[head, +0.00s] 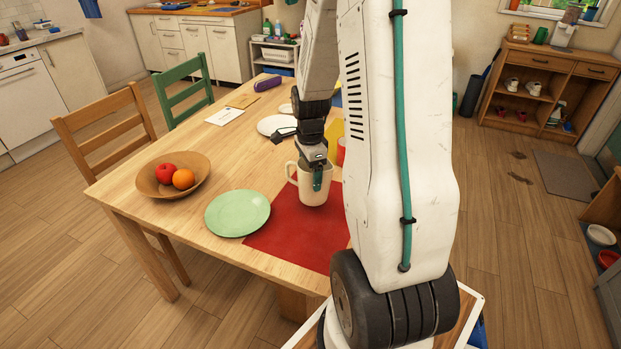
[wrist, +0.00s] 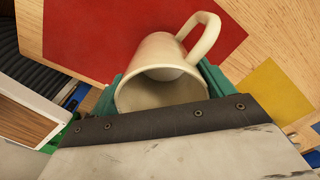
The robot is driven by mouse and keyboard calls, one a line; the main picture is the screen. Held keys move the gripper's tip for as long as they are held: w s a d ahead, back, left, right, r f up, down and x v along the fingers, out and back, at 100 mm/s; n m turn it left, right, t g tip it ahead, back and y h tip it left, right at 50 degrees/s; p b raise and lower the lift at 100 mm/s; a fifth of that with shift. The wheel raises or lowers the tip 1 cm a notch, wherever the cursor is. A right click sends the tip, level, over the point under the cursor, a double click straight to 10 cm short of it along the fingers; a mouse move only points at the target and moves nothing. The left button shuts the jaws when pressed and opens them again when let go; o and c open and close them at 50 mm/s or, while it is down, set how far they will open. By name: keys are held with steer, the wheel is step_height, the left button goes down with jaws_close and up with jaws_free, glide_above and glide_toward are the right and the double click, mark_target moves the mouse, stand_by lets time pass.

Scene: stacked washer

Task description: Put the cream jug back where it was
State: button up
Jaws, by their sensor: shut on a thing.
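The cream jug (head: 312,186) is upright in my gripper (head: 318,172), over or on the red placemat (head: 292,232) on the wooden table. Its handle points left in the head view. In the wrist view the cream jug (wrist: 160,80) sits between the two green fingers of my gripper (wrist: 160,92), with its open mouth toward the camera and its handle at the upper right. The jug looks empty. I cannot tell whether its base touches the mat. The red placemat (wrist: 130,30) shows behind it in the wrist view.
On the table are a green plate (head: 238,213), a fruit bowl (head: 158,188), a white plate (head: 274,125), a purple case (head: 267,83) and a white card (head: 225,116). A red cup (head: 340,152) is close behind the jug, partly hidden by my arm. Chairs line the left side.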

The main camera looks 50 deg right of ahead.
steer(key=shift+f, duration=1.25)
steer(key=shift+f, duration=0.15)
steer(key=o, duration=1.3)
